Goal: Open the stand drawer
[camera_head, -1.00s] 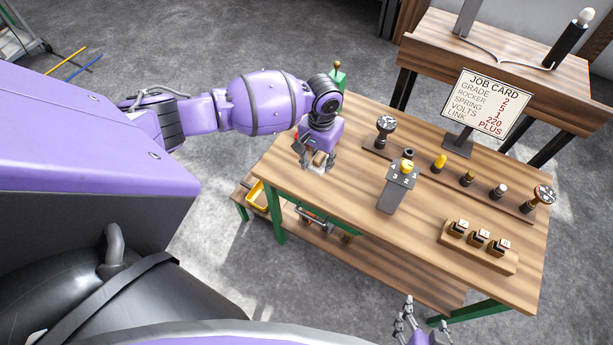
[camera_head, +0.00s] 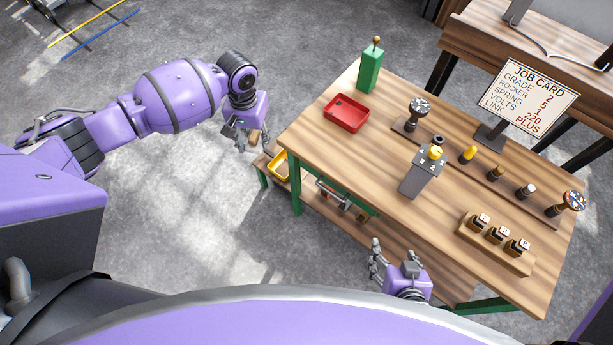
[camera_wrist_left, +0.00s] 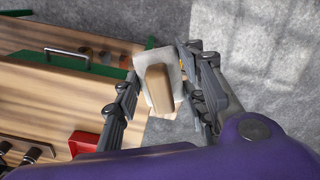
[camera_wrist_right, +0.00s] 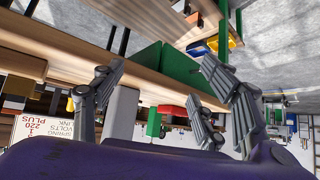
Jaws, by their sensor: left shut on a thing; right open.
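The bench has a green front with a silver bar handle, seen in the left wrist view as the drawer front (camera_wrist_left: 100,68) and handle (camera_wrist_left: 68,53). In the head view the handle (camera_head: 332,194) shows below the tabletop's near edge; the drawer looks shut. My left gripper (camera_head: 243,140) is off the bench's left corner, shut on a wooden-handled pale pad (camera_wrist_left: 159,85), clear of the bench. My right gripper (camera_head: 388,262) is open and empty in front of the near edge, right of the handle and apart from it. In the right wrist view its fingers are spread (camera_wrist_right: 163,90).
On the tabletop (camera_head: 335,150) are a red tray (camera_head: 346,113), a green box (camera_head: 370,68), a grey selector post (camera_head: 421,175) and a block rack (camera_head: 497,242). A yellow bin (camera_head: 279,165) sits on the lower shelf. The floor left of the bench is free.

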